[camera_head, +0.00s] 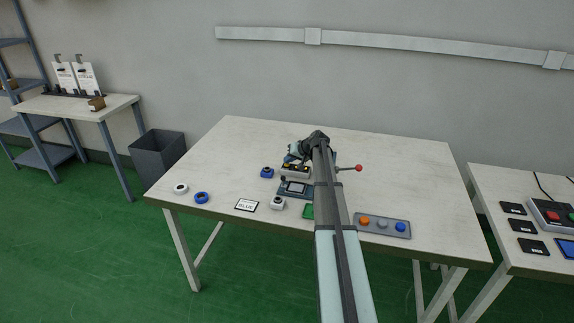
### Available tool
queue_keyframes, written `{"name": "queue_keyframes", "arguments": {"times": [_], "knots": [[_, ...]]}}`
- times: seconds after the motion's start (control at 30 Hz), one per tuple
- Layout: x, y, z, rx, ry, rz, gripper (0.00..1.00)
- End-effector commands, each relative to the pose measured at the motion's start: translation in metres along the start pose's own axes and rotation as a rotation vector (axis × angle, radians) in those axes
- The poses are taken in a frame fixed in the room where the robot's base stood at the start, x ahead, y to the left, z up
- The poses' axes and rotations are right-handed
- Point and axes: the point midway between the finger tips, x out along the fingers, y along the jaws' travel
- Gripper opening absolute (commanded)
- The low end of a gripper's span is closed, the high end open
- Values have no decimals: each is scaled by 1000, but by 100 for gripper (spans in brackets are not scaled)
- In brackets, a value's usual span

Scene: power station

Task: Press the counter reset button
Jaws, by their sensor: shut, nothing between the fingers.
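A dark blue-grey device with a small display (296,188) lies near the middle of the table; it looks like the counter. Behind it is a box with a pale top and small dark and red details (296,173). Which part is the reset button is too small to tell. My gripper (291,160) is small in the view, at or just above the back of this box. It is shut and holds nothing. I cannot tell whether it touches anything. My arm runs over the table and hides the right side of these devices.
A red-knobbed lever (357,168) sticks out to the right. A panel with orange, grey and blue buttons (383,225) lies front right. The table's far right is clear.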

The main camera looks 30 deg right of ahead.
Motion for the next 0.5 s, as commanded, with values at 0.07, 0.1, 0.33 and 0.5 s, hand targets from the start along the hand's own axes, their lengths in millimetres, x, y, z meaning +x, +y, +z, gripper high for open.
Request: {"name": "queue_keyframes", "arguments": {"times": [0.07, 0.1, 0.33, 0.5], "knots": [[-2, -1, -1, 0, -1, 1, 0], [-3, -2, -2, 0, 0, 1, 0], [-10, -7, -7, 0, -1, 0, 0], [-11, -8, -8, 0, -1, 0, 0]]}}
